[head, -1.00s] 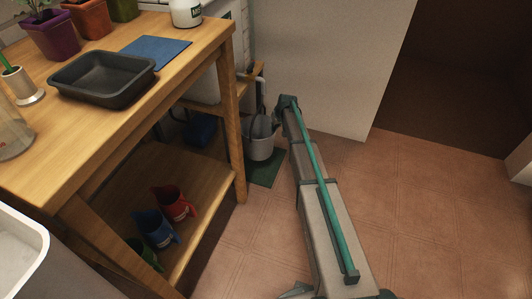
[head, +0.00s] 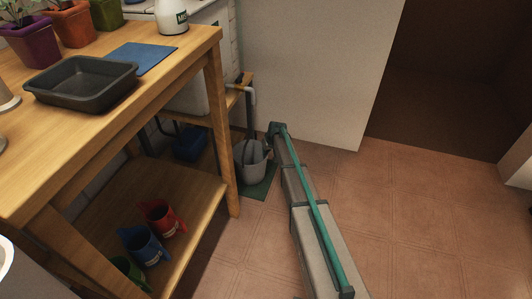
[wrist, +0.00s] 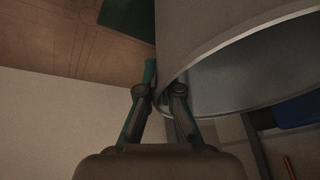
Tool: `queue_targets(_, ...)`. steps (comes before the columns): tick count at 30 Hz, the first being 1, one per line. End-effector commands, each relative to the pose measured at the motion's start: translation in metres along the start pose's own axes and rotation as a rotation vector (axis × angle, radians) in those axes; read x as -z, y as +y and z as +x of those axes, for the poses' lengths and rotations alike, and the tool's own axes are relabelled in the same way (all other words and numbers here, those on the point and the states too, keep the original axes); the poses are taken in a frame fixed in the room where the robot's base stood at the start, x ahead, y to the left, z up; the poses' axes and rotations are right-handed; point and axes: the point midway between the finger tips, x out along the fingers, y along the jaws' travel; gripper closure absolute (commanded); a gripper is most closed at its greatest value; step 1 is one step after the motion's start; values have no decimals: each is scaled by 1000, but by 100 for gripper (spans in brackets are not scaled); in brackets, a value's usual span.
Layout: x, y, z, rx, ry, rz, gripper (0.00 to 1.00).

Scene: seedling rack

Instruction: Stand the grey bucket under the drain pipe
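The grey bucket (head: 254,172) is upright, at or just above the dark green mat (head: 262,190) beside the workbench leg. The pale drain pipe (head: 246,90), with a downturned end, shows above it, behind the bench corner. I cannot tell whether the bucket is exactly below its end. In the wrist view my gripper (wrist: 162,85) is at the rim of the bucket (wrist: 205,35), one finger outside the wall and one inside. The fingers appear shut on the wall; the inner tip is hidden. My arm covers the gripper in the head view.
The workbench (head: 185,60) fills the left, with a black tray (head: 80,85) and pots on top. Red and blue jugs (head: 150,235) stand on its lower shelf. A blue box (head: 190,145) sits behind. A pale panel (head: 310,70) stands behind my arm. Floor on the right is clear.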

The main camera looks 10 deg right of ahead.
Motion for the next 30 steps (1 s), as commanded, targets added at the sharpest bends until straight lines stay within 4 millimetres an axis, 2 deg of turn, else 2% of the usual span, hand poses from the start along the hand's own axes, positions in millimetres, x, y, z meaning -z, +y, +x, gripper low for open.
queue_targets(5,-1,0,3,0,1,1,100)
queue_targets(6,-1,0,3,0,0,0,90)
queue_targets(10,-1,0,3,0,0,0,69)
queue_targets(23,0,0,-1,0,0,0,69)
queue_targets(30,0,-1,-31,0,0,0,69)
